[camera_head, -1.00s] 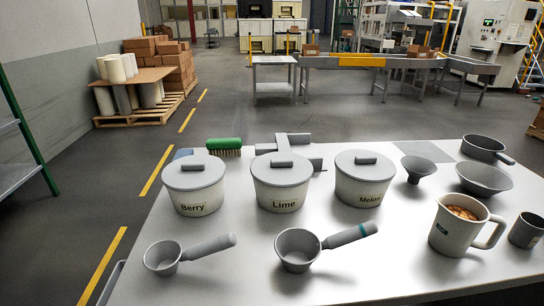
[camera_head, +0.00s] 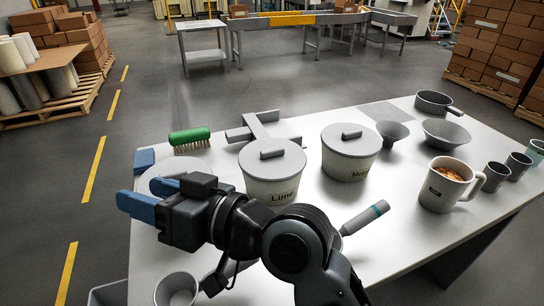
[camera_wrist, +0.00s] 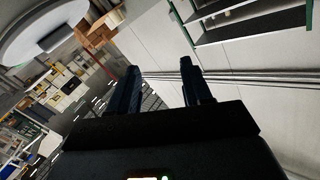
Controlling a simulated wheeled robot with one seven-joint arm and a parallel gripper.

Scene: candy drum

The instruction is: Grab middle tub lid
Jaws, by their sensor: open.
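The middle tub, labelled Lime (camera_head: 270,192), stands upright on the table in the head view. Its grey lid (camera_head: 266,150) with a bar handle sits on top. My gripper (camera_head: 128,203) is to the left of it, over the Berry tub's place, fingers pointing left, away from the Lime tub. Its blue fingers are apart and empty; they also show in the wrist view (camera_wrist: 158,78). My arm and gripper hide most of the Berry tub. The Melon tub (camera_head: 348,165) stands right of Lime with its lid on. A round lid with a handle (camera_wrist: 35,22) fills the wrist view's upper left; I cannot tell whose.
A green brush (camera_head: 189,138) and a grey cross-shaped object (camera_head: 258,128) lie behind the tubs. My arm partly covers the scoops (camera_head: 177,289) in front. A funnel (camera_head: 391,132), bowl (camera_head: 446,132), pan (camera_head: 435,101) and jug (camera_head: 440,187) stand at right.

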